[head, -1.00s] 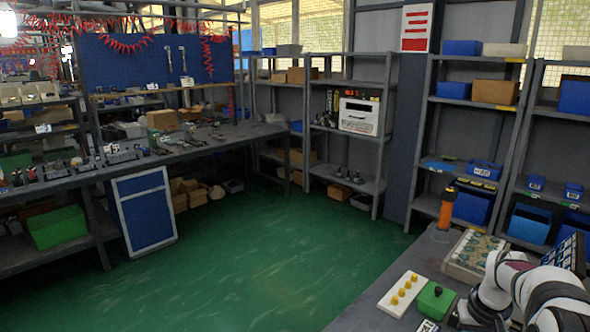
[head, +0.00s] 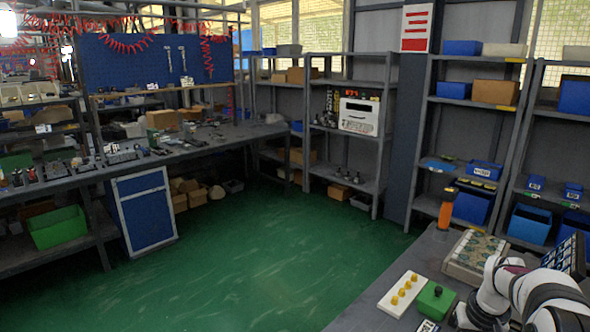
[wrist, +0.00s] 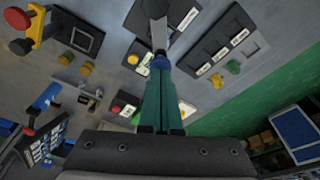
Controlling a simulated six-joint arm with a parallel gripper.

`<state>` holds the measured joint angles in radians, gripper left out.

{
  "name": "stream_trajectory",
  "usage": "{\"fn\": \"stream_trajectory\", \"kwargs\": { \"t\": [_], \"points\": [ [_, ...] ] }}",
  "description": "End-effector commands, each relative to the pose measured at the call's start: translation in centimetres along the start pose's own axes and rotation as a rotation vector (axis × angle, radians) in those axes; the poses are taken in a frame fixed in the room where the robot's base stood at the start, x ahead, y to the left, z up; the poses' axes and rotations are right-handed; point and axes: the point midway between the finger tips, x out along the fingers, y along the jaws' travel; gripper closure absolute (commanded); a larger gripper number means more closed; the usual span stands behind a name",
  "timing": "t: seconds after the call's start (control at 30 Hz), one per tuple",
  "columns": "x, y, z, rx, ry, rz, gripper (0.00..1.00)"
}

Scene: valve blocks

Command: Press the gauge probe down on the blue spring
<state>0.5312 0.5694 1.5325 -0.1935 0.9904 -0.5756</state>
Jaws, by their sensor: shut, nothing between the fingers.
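In the wrist view my gripper (wrist: 161,84) points away from the camera, its two teal fingers together with nothing between them. A small dark blue round piece (wrist: 160,61) shows right at the fingertips; it may be the blue spring, and I cannot tell whether the fingers touch it. A grey post-like part (wrist: 155,10) stands just beyond it, at the top of the picture. I cannot make out which part is the gauge probe. In the head view my gripper and the spring are out of sight; only my white arm shows at the lower right.
In the head view, a white plate (head: 389,301) with yellow knobs, a green box (head: 429,303) and an orange cylinder (head: 446,212) stand near my arm.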

Motion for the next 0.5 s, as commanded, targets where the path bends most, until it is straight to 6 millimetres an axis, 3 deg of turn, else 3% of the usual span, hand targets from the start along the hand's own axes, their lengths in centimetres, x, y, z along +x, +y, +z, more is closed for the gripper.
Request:
{"fn": "stream_trajectory", "kwargs": {
  "t": [0.5],
  "points": [
    [0.76,0.0,0.15,0.001,0.0,0.0,1.0]
  ]
}}
